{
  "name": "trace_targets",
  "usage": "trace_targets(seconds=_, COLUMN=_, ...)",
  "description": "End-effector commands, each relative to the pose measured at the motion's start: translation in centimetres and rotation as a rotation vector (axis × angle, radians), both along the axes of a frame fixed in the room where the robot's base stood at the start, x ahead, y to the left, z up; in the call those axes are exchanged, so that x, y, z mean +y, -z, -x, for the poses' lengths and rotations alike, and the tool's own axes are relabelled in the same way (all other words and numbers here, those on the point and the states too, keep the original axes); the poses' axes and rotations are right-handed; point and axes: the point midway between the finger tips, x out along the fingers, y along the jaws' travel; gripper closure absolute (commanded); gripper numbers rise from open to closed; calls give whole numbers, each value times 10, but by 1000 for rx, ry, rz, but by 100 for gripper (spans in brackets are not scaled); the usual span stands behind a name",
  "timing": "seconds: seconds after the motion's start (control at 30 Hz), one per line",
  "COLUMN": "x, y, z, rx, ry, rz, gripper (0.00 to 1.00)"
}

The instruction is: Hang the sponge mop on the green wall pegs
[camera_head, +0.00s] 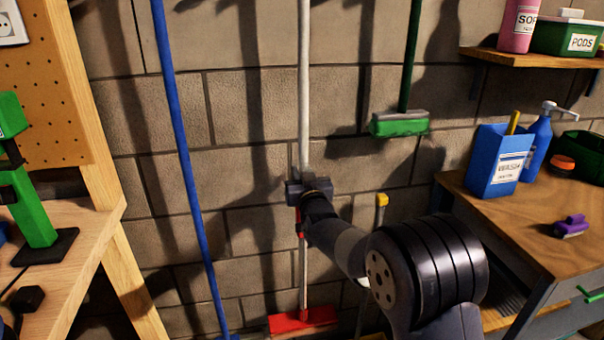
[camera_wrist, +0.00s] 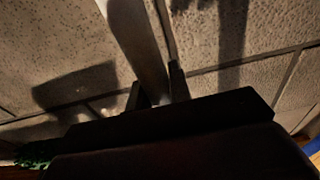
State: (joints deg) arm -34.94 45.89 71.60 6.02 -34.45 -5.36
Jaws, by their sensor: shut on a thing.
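My gripper (camera_head: 303,190) is shut on a long white pole (camera_head: 304,80), which stands near upright in front of the block wall. The pole runs out of the top of the head view. In the wrist view the pale pole (camera_wrist: 140,45) passes between my two fingers (camera_wrist: 157,92). A thin shaft with a red part and a flat red head (camera_head: 303,320) shows in line below my gripper; I take this as the sponge mop's lower end, but the join is hidden behind my gripper. No green wall pegs show in either view.
A blue pole (camera_head: 183,140) leans at left. A green-handled tool with a green head (camera_head: 400,124) is against the wall at right. A workbench (camera_head: 85,225) is at left. A wooden counter (camera_head: 545,210) with bottles and a shelf (camera_head: 540,60) are at right.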

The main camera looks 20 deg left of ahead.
Motion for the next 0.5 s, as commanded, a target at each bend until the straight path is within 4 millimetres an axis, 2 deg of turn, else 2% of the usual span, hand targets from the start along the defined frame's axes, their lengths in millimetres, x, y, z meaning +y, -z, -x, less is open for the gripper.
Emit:
trace_targets(seconds=0.37, x=0, y=5, z=0, rx=-3, ry=0, rz=-2, gripper=100)
trace_targets(seconds=0.4, x=0, y=4, z=0, rx=-4, ry=0, rz=-3, gripper=78)
trace_targets(seconds=0.5, x=0, y=4, z=0, rx=-3, ry=0, rz=-2, gripper=70)
